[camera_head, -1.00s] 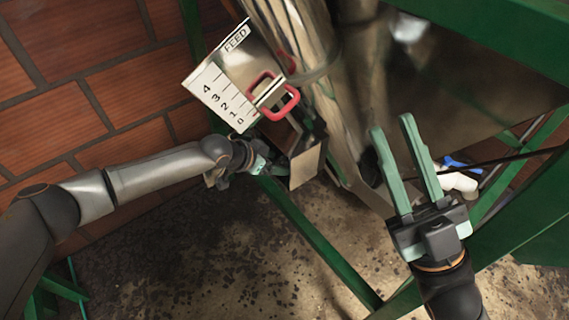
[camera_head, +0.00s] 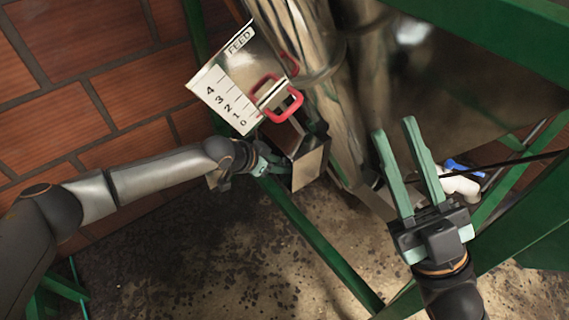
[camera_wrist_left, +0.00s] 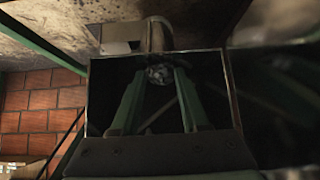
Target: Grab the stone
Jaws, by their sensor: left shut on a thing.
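A grey, rough stone (camera_wrist_left: 159,75) shows small in the left wrist view, at the far end of a dark metal box. The fingers of my left gripper (camera_wrist_left: 160,84) reach into this box and are shut on the stone, one on each side. In the head view my left gripper (camera_head: 264,164) is at the metal box (camera_head: 308,163) below the FEED plate. Its fingertips and the stone are hidden there. My right gripper (camera_head: 394,129) is open and empty, in front of the large metal pipe and drum.
The FEED scale plate (camera_head: 226,98) with a red handle (camera_head: 283,108) stands just above the left gripper. Green frame bars (camera_head: 325,250) cross below. A blue-handled white valve (camera_head: 461,184) is right of the right gripper. A brick wall (camera_head: 60,110) is at left.

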